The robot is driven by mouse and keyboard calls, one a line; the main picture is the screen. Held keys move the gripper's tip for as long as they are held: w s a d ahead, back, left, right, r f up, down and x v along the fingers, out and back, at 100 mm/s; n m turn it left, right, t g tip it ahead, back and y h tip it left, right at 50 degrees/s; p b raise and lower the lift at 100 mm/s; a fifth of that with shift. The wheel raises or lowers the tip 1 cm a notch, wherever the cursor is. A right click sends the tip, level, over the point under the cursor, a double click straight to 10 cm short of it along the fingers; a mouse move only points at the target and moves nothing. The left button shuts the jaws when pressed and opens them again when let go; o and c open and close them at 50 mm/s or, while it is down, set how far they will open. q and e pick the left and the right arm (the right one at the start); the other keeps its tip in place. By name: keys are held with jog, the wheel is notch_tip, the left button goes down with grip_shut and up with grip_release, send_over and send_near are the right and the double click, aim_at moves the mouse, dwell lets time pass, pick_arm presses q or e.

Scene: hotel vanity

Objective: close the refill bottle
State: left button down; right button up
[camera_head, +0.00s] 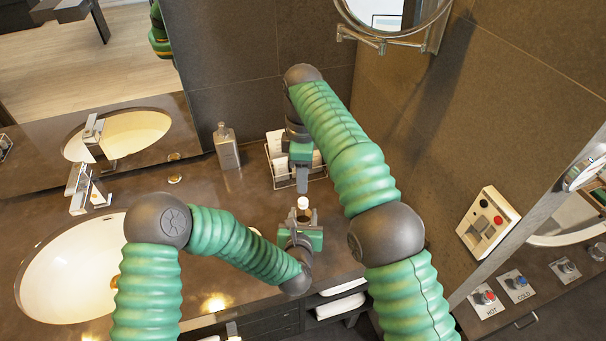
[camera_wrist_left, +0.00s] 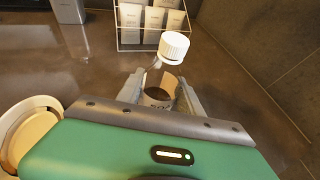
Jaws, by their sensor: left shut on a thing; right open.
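The refill bottle (camera_head: 302,214) is small and dark with a pale label, and stands upright between the fingers of my left gripper (camera_head: 301,222). In the left wrist view those fingers are shut on the bottle's body (camera_wrist_left: 160,92). A white ribbed cap (camera_wrist_left: 173,47) sits at the top of the bottle's neck; it also shows in the head view (camera_head: 302,201). I cannot tell whether it is fully seated. My right gripper (camera_head: 302,188) points down just behind and above the cap, open and apart from it. It is not seen in the left wrist view.
A grey bottle (camera_head: 227,147) stands by the back wall. A sink (camera_head: 75,270) and tap (camera_head: 82,188) are at the left. A wall with a switch panel (camera_head: 488,223) bounds the right.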

aim_at(303, 200)
jog(key=shift+f, duration=4.05)
grip_shut()
